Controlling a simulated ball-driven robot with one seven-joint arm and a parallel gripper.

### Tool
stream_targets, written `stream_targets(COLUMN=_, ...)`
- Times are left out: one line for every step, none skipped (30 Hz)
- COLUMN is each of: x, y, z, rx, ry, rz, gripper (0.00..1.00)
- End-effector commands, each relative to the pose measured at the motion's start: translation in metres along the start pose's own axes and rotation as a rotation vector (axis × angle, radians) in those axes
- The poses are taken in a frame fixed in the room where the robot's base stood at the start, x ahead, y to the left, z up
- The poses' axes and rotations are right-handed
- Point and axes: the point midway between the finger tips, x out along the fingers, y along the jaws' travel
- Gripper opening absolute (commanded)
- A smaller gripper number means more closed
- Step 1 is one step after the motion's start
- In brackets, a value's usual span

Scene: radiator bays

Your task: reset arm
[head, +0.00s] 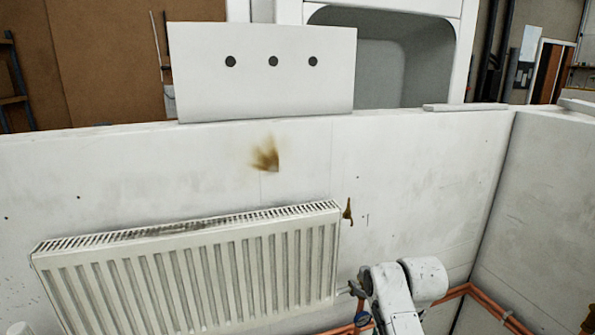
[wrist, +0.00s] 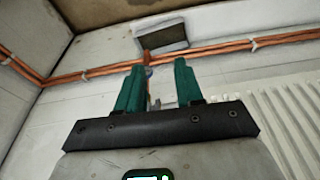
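My gripper (wrist: 158,88) shows in the wrist view with two green fingers standing apart and nothing between them. It points towards a white wall with copper pipes (wrist: 90,74) running along it. In the head view, part of my arm shows at the lower right, beside the right end of a white radiator (head: 200,270). My gripper itself is not visible in the head view.
The radiator hangs on a low white wall (head: 420,160) with a brown stain (head: 267,157). A white panel with three dark holes (head: 262,95) stands on the wall's top. Copper pipes (head: 480,293) run low near the right corner.

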Motion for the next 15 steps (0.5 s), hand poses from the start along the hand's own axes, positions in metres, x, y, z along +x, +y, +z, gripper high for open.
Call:
stream_targets(x=0.004, y=0.0, z=0.007, rx=0.005, ry=-0.003, rz=0.0, gripper=0.36)
stream_targets(x=0.006, y=0.0, z=0.011, rx=0.009, ry=-0.005, rz=0.001, gripper=0.36)
stream_targets(x=0.009, y=-0.001, z=0.017, rx=0.013, ry=-0.006, rz=0.001, gripper=0.36)
stream_targets(x=0.011, y=-0.001, z=0.022, rx=0.017, ry=-0.009, rz=0.001, gripper=0.36)
stream_targets(x=0.014, y=-0.001, z=0.027, rx=0.021, ry=-0.011, rz=0.001, gripper=0.36)
stream_targets(x=0.018, y=-0.001, z=0.035, rx=0.026, ry=-0.013, rz=0.002, gripper=0.36)
stream_targets(x=0.02, y=-0.002, z=0.041, rx=0.031, ry=-0.016, rz=0.002, gripper=0.36)
stream_targets(x=0.023, y=-0.002, z=0.047, rx=0.035, ry=-0.018, rz=0.003, gripper=0.36)
stream_targets(x=0.027, y=-0.002, z=0.056, rx=0.042, ry=-0.021, rz=0.003, gripper=0.36)
stream_targets(x=0.03, y=-0.003, z=0.064, rx=0.048, ry=-0.024, rz=0.004, gripper=0.36)
stream_targets(x=0.033, y=-0.003, z=0.072, rx=0.054, ry=-0.026, rz=0.004, gripper=0.36)
stream_targets(x=0.037, y=-0.004, z=0.084, rx=0.063, ry=-0.031, rz=0.005, gripper=0.36)
stream_targets(x=0.04, y=-0.005, z=0.093, rx=0.071, ry=-0.035, rz=0.006, gripper=0.36)
stream_targets(x=0.043, y=-0.006, z=0.104, rx=0.079, ry=-0.038, rz=0.007, gripper=0.36)
stream_targets(x=0.047, y=-0.007, z=0.121, rx=0.091, ry=-0.044, rz=0.008, gripper=0.36)
